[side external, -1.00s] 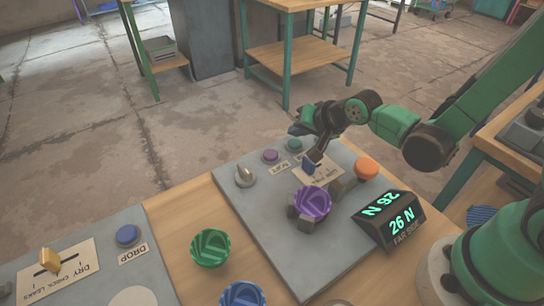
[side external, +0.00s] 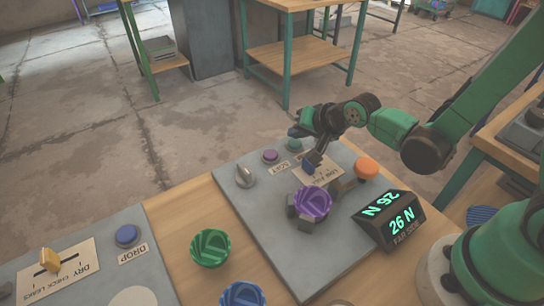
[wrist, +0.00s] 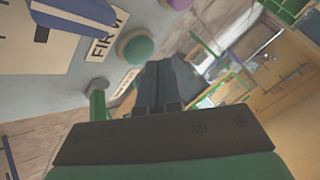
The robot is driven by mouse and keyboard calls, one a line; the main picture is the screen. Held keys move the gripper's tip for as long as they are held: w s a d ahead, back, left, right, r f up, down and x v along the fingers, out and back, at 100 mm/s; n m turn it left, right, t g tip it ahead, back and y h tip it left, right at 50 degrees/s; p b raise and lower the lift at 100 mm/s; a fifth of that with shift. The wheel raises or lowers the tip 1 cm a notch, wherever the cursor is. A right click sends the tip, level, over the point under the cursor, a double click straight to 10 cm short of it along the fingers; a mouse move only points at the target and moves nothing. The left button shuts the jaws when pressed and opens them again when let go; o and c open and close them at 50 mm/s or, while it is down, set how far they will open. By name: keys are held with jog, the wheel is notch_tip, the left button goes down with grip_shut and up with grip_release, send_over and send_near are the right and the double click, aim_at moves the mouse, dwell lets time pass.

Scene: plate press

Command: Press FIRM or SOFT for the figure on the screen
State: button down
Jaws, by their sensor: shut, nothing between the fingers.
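The screen (side external: 398,220) is a dark box with lit green figures reading "26 N" and "FAR SIDE" below. A purple button (side external: 270,156) stands at the plate's far edge by a label that looks like SOFT. A green button (side external: 294,145) is to its right. In the wrist view the green button (wrist: 138,48) has a FIRM label (wrist: 108,35) beside it. My gripper (side external: 294,132) is shut and empty, close to the green button and apparently above it. In the wrist view its fingers (wrist: 160,85) appear beside the button; contact cannot be told.
The grey plate (side external: 255,215) also bears a silver knob (side external: 245,176), a purple ribbed dish (side external: 312,202) held between dark blocks and an orange button (side external: 367,168). A green dish (side external: 210,248) stands on the wood. A blue DROP button (side external: 127,235) is at left.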

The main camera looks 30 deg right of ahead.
dwell(0.7)
jog(key=shift+r, duration=0.25)
jog(key=shift+r, duration=2.5)
jog(key=shift+s, duration=0.1)
jog(key=n+g+h, duration=0.1)
jog(key=n+g, duration=0.1)
jog(key=n, duration=0.6)
send_near(297, 145)
jog(key=s+d+r, duration=0.4)
jog(key=s+r, duration=0.1)
jog(key=shift+w+a+f, duration=0.1)
jog(key=shift+w+a, duration=0.05)
jog(key=shift+w, duration=0.05)
